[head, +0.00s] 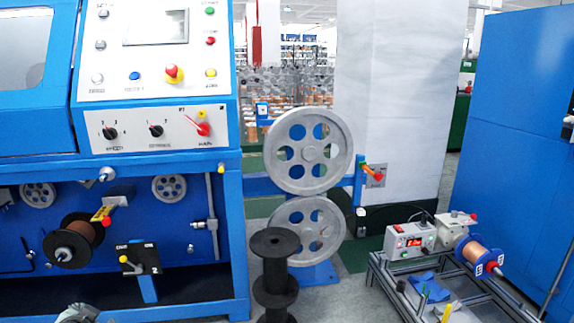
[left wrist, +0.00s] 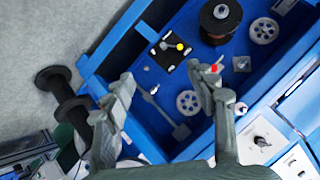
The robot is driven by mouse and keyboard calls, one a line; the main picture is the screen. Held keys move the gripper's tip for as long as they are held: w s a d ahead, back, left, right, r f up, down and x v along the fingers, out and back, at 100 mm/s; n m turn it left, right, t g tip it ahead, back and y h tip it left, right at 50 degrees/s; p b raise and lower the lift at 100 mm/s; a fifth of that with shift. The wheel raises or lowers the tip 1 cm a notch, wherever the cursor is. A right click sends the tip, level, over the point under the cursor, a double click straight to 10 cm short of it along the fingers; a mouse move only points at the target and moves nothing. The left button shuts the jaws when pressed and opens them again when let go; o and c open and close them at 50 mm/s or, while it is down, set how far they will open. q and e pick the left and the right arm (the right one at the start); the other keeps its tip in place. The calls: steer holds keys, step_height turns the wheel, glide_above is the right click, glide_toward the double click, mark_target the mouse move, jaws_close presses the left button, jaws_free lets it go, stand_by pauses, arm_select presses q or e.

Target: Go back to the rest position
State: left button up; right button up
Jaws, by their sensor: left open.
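My left gripper (left wrist: 163,75) is open and empty in the left wrist view, its two grey fingers spread apart. Behind the fingers is the blue machine bay, with nothing between the fingertips held. In the head view only a small grey part, likely of my left gripper (head: 77,314), shows at the bottom left edge. My right gripper is in neither view. Two large grey pulleys, an upper one (head: 292,128) and a lower one (head: 285,228), stand one above the other beside the blue machine (head: 238,220).
A black spool stack (head: 274,268) stands on the floor before the pulleys; it also shows in the left wrist view (left wrist: 55,82). A copper wire spool (head: 84,233) sits in the bay. A metal-framed bench (head: 385,275) with a winding device (head: 407,242) is at the right.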

arm_select(q)
steer(key=s+d+f+m+g+h, duration=0.1)
steer(key=s+d+f+g, duration=0.2)
steer(key=s+f, duration=0.6)
steer(key=s+d+f+m+g, duration=0.1)
steer(key=s+d+f+g, duration=0.2)
steer(key=s+f, duration=0.65)
steer(key=s+d+f+n+h, duration=0.1)
steer(key=s+d+h, duration=0.1)
steer(key=d, duration=0.6)
steer(key=s+d+f+n+h, duration=0.1)
steer(key=s+d, duration=0.1)
steer(key=d, duration=0.7)
steer(key=shift+d+f+n+h, duration=0.15)
steer(key=shift+f+n+h, duration=0.15)
steer(key=shift+f+h, duration=0.1)
